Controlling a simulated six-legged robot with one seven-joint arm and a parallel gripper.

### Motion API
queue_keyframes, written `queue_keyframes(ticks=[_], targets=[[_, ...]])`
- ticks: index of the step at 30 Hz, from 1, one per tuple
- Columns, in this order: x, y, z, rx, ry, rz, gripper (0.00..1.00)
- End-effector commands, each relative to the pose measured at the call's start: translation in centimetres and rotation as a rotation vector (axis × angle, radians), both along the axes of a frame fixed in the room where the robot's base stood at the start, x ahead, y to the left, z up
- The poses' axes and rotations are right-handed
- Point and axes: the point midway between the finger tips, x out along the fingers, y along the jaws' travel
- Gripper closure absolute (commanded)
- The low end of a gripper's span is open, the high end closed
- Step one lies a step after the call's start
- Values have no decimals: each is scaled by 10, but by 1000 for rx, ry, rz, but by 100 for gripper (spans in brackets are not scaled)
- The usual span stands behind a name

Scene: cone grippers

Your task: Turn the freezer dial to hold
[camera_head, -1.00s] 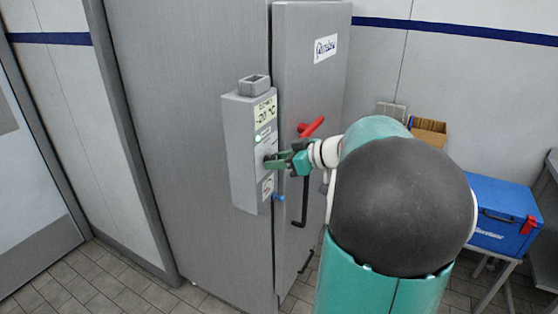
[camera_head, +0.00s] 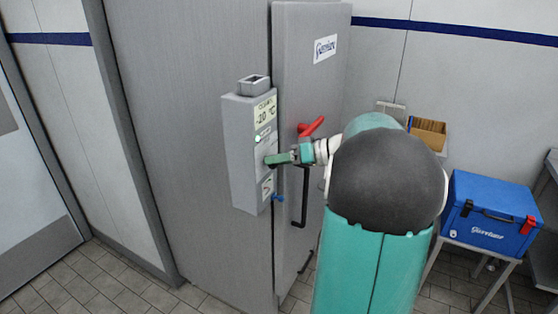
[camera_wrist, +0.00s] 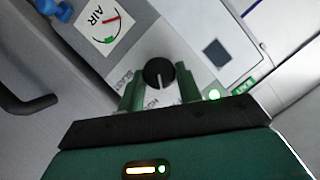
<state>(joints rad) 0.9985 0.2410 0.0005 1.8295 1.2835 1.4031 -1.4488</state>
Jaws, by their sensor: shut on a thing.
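The dial (camera_wrist: 158,73) is a round black knob with a white pointer line on the front of the grey control box (camera_head: 238,150). My gripper (camera_wrist: 160,88) has its two green fingers on either side of the dial and is shut on it. In the wrist view the pointer line points towards the bottom of the picture. Printed words around the dial, one reading like "BLAST", are partly hidden by the fingers. In the head view my gripper (camera_head: 273,160) reaches the box front from the right and hides the dial.
The box has a "-20 °C" display (camera_head: 265,112). An AIR gauge (camera_wrist: 103,24) and a blue knob (camera_head: 278,198) are close by. The freezer door (camera_head: 309,100) has a red lever (camera_head: 311,127) and black handle (camera_head: 301,200). A blue cool box (camera_head: 487,212) stands at right.

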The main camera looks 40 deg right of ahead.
Motion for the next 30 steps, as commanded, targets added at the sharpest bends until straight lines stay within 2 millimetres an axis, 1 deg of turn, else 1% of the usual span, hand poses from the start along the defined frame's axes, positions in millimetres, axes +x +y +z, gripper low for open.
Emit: queue_keyframes(ticks=[6,15,22,30], targets=[[0,-3,-1,185,65,-2,88],[0,-4,-2,373,131,-3,88],[0,-5,-3,443,158,-3,88],[0,-5,-3,460,163,-4,88]])
